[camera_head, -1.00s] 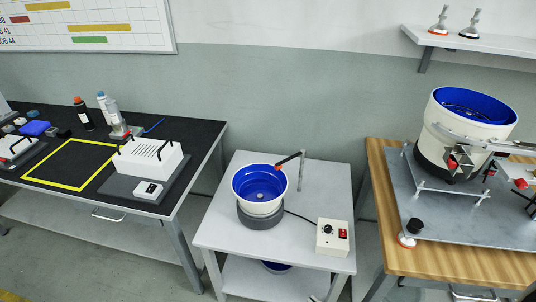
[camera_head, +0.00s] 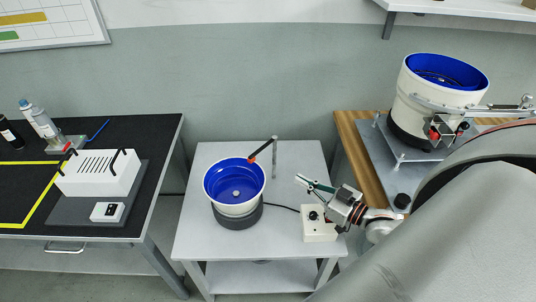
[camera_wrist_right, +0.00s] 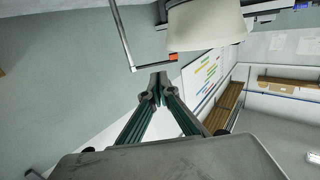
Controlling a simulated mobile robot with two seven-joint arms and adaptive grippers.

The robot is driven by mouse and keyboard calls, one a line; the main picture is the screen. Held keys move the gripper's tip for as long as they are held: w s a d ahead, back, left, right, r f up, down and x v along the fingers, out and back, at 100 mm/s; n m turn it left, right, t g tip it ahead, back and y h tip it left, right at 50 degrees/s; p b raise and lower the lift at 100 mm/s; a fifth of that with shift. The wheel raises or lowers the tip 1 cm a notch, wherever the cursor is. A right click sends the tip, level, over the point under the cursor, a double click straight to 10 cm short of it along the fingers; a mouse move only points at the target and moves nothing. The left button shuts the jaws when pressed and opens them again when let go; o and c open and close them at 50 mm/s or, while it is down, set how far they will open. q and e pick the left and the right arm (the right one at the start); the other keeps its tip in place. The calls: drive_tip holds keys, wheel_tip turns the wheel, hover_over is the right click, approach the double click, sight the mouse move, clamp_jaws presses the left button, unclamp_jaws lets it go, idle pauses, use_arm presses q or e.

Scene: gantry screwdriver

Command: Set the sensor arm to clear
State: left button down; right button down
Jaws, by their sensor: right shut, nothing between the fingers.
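The sensor arm (camera_head: 263,149) is a thin black bar with a red tip. It sits on top of a grey upright post (camera_head: 275,160) and points left toward the small feeder. Its red tip is at the right rim of the blue-lined bowl (camera_head: 234,182). In the right wrist view the sensor arm (camera_wrist_right: 154,64) shows beside the cream bowl, just past the fingertips. My right gripper (camera_head: 299,179) is shut and empty, to the right of the post and apart from it. Its closed fingers show in the right wrist view (camera_wrist_right: 158,80). My left gripper is not in view.
A control box (camera_head: 318,224) stands on the grey table (camera_head: 192,240), under my right gripper, with a cable to the bowl. A larger feeder (camera_head: 410,105) stands on the wooden table at right. A black bench (camera_head: 160,150) is at left. Clear tabletop lies in front.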

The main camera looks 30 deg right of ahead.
sight(263, 147)
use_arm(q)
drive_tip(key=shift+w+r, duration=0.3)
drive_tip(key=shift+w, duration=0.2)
use_arm(e)
drive_tip(key=shift+w+d+r+t, duration=0.3)
drive_tip(key=shift+d+r, duration=0.3)
drive_tip(key=shift+r, duration=0.15)
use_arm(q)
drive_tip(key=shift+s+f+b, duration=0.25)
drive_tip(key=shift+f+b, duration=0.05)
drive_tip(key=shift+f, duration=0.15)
use_arm(e)
drive_tip(key=x, duration=1.4)
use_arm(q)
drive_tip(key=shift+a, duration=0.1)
use_arm(e)
drive_tip(key=shift+f, duration=0.15)
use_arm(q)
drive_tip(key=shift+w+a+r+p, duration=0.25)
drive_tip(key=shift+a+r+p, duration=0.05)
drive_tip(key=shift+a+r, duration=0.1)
use_arm(e)
drive_tip(key=shift+w+a+m+h, duration=0.2)
drive_tip(key=shift+m+h, duration=0.2)
drive_tip(key=shift+h, duration=0.2)
